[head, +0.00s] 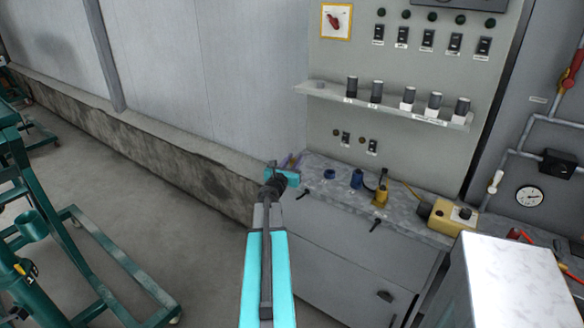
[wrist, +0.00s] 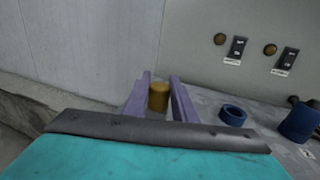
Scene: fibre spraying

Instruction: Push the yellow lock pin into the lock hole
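My gripper (wrist: 160,76) has two purple fingers set apart. A dark yellow cylinder (wrist: 158,97) shows between them in the wrist view. It may be the yellow lock pin, but I cannot be sure. I cannot tell whether the fingers touch it. In the head view my gripper (head: 292,161) is over the left end of the grey counter (head: 322,196), and the cylinder cannot be made out there. A yellow fitting (head: 380,196) stands farther right on the counter. No lock hole can be made out in either view.
A blue ring (head: 329,173) and a blue cylinder (head: 356,179) stand right of my gripper. A yellow box (head: 447,218) is at the counter's right. A panel shelf (head: 390,107) juts out above. A green frame (head: 105,262) stands at left, with clear floor (head: 190,225) between.

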